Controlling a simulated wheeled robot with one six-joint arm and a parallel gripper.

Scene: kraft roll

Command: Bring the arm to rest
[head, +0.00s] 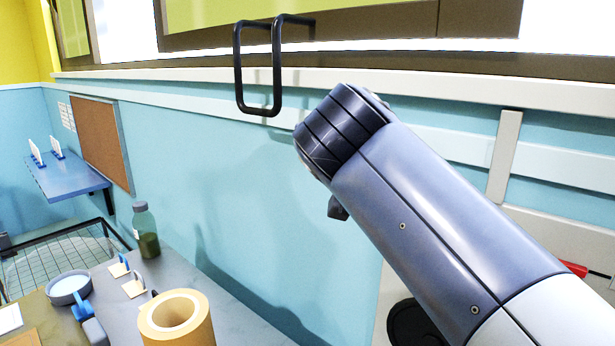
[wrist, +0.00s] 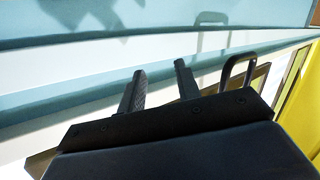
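My arm (head: 420,215) reaches up from the lower right in the head view, raised in front of the blue wall. My gripper (wrist: 158,80) shows in the wrist view with its two black fingers apart and nothing between them. In the head view I cannot make out its fingers. No object is held.
A black loop (head: 237,80) stands left of my arm's end. A blue shelf (head: 65,180) is on the wall.

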